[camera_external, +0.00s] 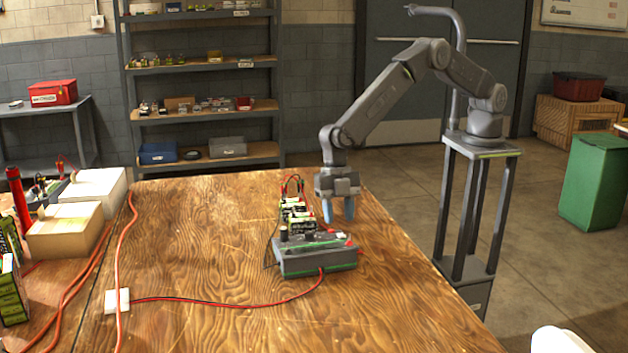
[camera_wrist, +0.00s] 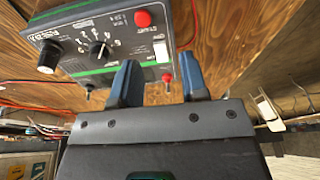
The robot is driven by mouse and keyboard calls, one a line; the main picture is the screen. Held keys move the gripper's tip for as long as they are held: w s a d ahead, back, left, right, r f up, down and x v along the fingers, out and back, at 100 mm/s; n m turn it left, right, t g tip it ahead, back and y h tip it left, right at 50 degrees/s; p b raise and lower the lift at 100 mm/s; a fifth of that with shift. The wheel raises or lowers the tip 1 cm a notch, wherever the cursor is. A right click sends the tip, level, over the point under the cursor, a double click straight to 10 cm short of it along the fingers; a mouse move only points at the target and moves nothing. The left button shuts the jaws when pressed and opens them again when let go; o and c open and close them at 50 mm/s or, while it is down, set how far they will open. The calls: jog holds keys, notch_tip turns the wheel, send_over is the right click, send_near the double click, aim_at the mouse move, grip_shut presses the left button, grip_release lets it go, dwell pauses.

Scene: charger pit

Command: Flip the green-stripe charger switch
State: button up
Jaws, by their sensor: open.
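The green-stripe charger (camera_external: 318,262) is a grey box with a green stripe, near the middle of the wooden table. In the wrist view its panel (camera_wrist: 118,20) shows a black dial, a black knob, a white rocker switch (camera_wrist: 161,52) and red buttons or terminals. My gripper (camera_external: 338,214) points down with blue fingers apart and empty, just behind the charger's right part. In the wrist view the fingers (camera_wrist: 157,75) are in front of the panel, and the left one covers part of its lower edge. I cannot tell whether they touch it.
Several green-and-black batteries (camera_external: 296,214) with red and black leads stand behind the charger. A red cable (camera_external: 240,303) runs from the charger to a white block (camera_external: 117,301) at left. The table's front right is clear.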

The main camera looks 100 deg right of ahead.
jog(key=v, duration=1.1)
jog(key=s+d+r+m+t+h, duration=0.1)
jog(key=s+d+r+m, duration=0.3)
jog(key=s+d+r, duration=0.3)
jog(key=s+d+r+m+t, duration=0.2)
jog(key=s+d+r+m, duration=0.2)
jog(key=d+r, duration=0.45)
jog(key=s+d+r+m+t+h, duration=0.1)
jog(key=s+d+m, duration=0.3)
jog(key=s, duration=0.6)
jog(key=s+d+r+m+t+h, duration=0.1)
jog(key=s+d+m, duration=0.4)
jog(key=s, duration=0.6)
jog(key=shift+s+m+t, duration=0.25)
jog(key=shift+m+t, duration=0.15)
jog(key=shift+m, duration=0.3)
